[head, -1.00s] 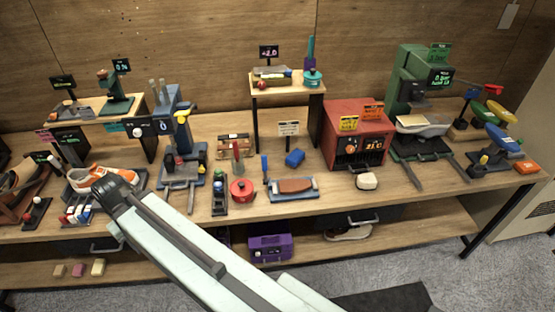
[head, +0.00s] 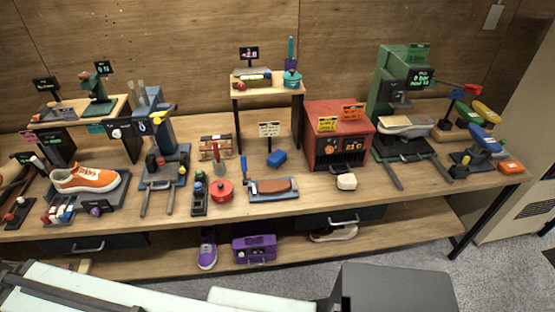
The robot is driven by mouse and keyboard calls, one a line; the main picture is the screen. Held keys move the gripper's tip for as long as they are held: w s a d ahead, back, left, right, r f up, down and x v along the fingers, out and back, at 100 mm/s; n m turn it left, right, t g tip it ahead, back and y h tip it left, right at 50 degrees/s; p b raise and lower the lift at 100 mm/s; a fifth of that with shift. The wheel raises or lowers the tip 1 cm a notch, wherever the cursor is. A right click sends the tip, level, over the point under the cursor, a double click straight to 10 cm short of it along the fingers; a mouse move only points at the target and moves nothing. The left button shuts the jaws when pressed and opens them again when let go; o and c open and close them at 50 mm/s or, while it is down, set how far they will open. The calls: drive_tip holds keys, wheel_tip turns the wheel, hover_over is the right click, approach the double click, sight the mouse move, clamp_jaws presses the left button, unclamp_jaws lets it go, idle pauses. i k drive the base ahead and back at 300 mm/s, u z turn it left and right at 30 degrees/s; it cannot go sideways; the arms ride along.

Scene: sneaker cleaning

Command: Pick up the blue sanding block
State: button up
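The blue sanding block (head: 277,158) lies on the wooden workbench (head: 330,190), behind the blue tray with a brown pad (head: 273,189) and left of the red oven-like box (head: 339,135). It looks small and slightly turned, and nothing touches it. My arm runs across the bottom of the head view, well in front of the bench and below its top. My gripper's fingertips cannot be made out, so whether it is open or shut does not show.
A raised wooden stand (head: 269,88) stands behind the block, with a small sign (head: 269,130) under it. An orange sneaker (head: 86,179) is at the left. Grey floor lies in front.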

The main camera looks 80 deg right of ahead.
sight(279, 157)
drive_tip(key=z, duration=0.05)
drive_tip(key=k, duration=1.55)
drive_tip(key=z, duration=0.35)
drive_tip(key=i, duration=0.9)
drive_tip(key=u, duration=0.1)
